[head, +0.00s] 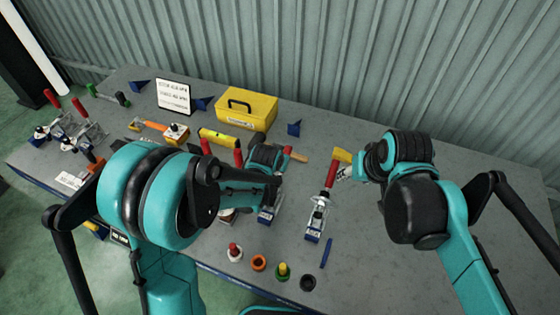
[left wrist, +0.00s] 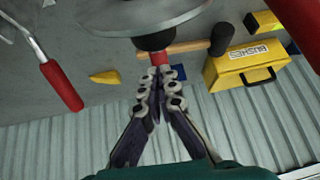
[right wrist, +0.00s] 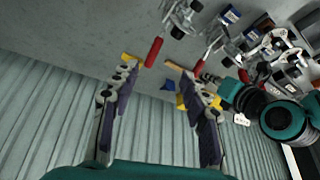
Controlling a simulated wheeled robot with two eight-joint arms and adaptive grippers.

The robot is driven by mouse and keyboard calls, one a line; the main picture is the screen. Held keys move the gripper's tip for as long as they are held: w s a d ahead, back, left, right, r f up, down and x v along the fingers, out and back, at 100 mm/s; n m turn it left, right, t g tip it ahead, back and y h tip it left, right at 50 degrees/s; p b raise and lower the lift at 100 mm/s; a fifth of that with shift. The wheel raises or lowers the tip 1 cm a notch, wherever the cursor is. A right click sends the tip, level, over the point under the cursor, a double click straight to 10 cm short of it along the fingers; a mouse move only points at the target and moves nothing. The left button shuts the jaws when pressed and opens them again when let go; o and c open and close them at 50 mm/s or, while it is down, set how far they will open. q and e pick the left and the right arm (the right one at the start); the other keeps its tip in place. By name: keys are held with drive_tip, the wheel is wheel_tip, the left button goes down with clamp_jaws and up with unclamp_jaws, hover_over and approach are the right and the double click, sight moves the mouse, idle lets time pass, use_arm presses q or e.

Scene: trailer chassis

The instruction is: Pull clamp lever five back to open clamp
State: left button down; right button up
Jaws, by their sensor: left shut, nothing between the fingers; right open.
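The rightmost clamp (head: 318,205) stands on the table with its red lever (head: 331,172) pointing up and back. That lever also shows in the left wrist view (left wrist: 62,86) and right wrist view (right wrist: 153,52). My right gripper (head: 347,171) is open and empty beside it; in its wrist view the lever lies beyond the spread fingers. A second clamp (head: 267,214) is left of it, its red lever (head: 287,152) partly hidden by my left gripper (head: 276,187). My left gripper (left wrist: 160,88) is shut and empty, tips close to a red handle end (left wrist: 160,58). I see no lever numbers.
A yellow box (head: 246,108), a hammer (left wrist: 190,46) and a yellow piece (head: 342,155) lie behind the clamps. More red-handled clamps (head: 78,130) stand at the far left. Several small round parts (head: 259,263) line the front edge. Table space on the right is clear.

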use_arm(q)
drive_tip(key=shift+w+d+f, duration=0.1)
drive_tip(key=shift+w, duration=0.25)
use_arm(e)
drive_tip(key=s+d+f+t, duration=0.2)
drive_tip(key=s+f, duration=0.4)
drive_tip(key=shift+s+d+h, duration=0.2)
drive_tip(key=shift+h, duration=0.1)
use_arm(q)
drive_tip(key=v, duration=1.2)
drive_tip(key=s+a+f+n+b, duration=0.1)
drive_tip(key=s+a+b, duration=0.3)
drive_tip(key=s, duration=0.5)
drive_tip(key=s+a+f+n+y+b, duration=0.1)
drive_tip(key=s+a+f+b, duration=0.3)
drive_tip(key=s+a, duration=0.4)
drive_tip(key=shift+s+a+n, duration=0.4)
drive_tip(key=shift+s+n, duration=0.2)
drive_tip(key=shift+s, duration=0.05)
use_arm(e)
wheel_tip(320, 180, down, 8)
